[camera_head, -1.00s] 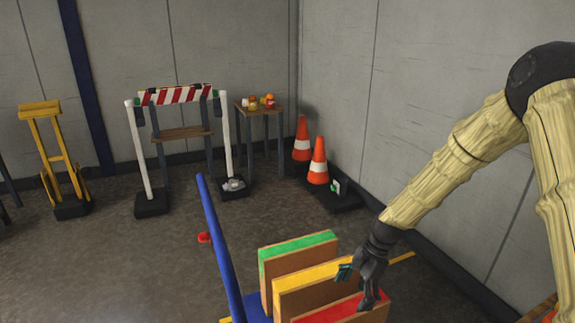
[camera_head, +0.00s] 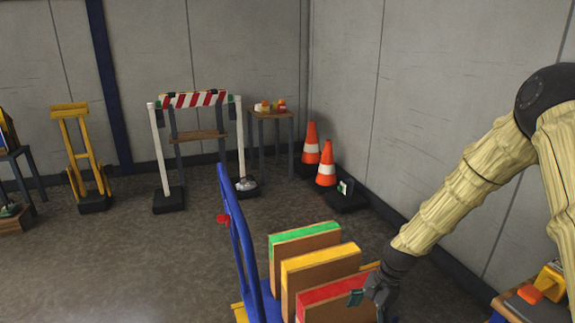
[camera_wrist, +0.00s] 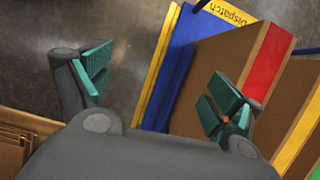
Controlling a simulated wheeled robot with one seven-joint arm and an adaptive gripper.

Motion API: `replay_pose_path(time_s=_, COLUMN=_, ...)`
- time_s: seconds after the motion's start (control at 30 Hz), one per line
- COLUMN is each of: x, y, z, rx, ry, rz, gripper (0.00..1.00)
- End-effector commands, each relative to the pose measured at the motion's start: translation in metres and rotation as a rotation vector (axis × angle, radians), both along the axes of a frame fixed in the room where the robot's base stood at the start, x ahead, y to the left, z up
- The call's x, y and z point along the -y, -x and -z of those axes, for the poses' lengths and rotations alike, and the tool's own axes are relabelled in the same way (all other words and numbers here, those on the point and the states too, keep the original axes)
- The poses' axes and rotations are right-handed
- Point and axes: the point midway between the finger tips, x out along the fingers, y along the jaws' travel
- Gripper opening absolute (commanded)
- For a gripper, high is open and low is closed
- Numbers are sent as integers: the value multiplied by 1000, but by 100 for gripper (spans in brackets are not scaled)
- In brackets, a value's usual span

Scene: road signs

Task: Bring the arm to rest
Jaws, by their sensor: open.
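My gripper (camera_head: 372,297) is at the lower right of the head view, at the end of my arm, beside the near end of the red-topped board (camera_head: 332,296). In the wrist view my gripper (camera_wrist: 155,92) has its two teal-padded fingers wide apart with nothing between them. The red-topped board (camera_wrist: 265,65) is just beyond the right finger; whether they touch I cannot tell. A yellow-topped board (camera_head: 320,265) and a green-topped board (camera_head: 304,240) stand upright behind it on a blue trolley (camera_head: 237,235).
A bench with yellow and orange items (camera_head: 545,285) is at the lower right.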

Motion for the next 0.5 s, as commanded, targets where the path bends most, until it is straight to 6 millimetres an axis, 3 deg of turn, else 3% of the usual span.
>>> replay_pose_path(time_s=0.33, x=-6, y=58, z=70, rx=62, ry=53, rz=-172, gripper=92)
replay_pose_path(time_s=0.5, x=-7, y=117, z=119, rx=109, ry=94, rz=-329, gripper=92)
